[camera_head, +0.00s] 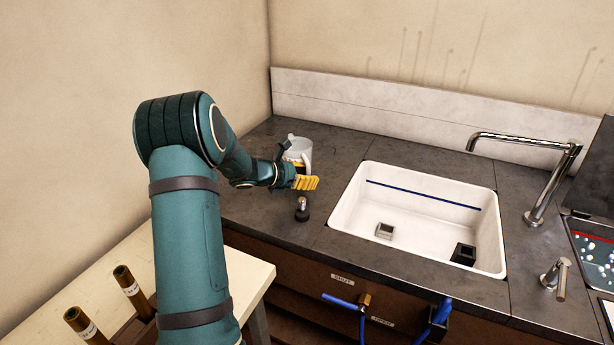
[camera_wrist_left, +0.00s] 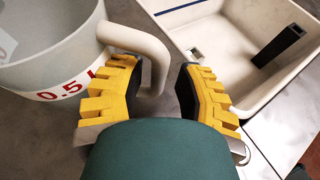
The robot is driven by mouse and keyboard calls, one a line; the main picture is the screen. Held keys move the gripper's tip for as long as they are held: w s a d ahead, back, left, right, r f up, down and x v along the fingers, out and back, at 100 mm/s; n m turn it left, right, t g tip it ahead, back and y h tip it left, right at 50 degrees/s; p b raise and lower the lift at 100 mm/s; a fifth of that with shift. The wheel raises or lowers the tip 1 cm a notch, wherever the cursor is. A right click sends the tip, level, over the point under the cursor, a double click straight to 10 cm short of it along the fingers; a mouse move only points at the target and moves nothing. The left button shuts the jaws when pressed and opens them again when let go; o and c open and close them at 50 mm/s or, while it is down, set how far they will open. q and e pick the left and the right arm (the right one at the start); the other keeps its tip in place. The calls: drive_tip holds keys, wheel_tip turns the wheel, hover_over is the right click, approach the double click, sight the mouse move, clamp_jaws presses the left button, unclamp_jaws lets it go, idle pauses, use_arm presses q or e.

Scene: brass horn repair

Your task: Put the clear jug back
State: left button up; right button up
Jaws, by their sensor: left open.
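The clear jug (camera_head: 302,147) stands upright on the dark counter, left of the sink and near the back wall. In the left wrist view the jug (camera_wrist_left: 45,35) fills the upper left, with red "0.5" marking and a pale handle (camera_wrist_left: 150,42) pointing toward the fingers. My left gripper (camera_head: 304,182) is just in front of the jug, with yellow fingers. In the wrist view the left gripper (camera_wrist_left: 163,78) is open, and the handle's outer bend reaches between the fingertips, close to the left finger. I cannot tell if they touch. My right gripper is out of view.
A small black-based knob (camera_head: 302,209) stands in front of the gripper. A tall tap (camera_head: 535,205) rises right of the sink. A cream table (camera_head: 245,278) is at lower left.

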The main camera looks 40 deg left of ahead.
use_arm(q)
drive_tip(key=p+v, duration=0.1)
drive_tip(key=v, duration=1.1)
drive_tip(key=shift+p, duration=0.35)
drive_tip(key=shift+s+r, duration=0.1)
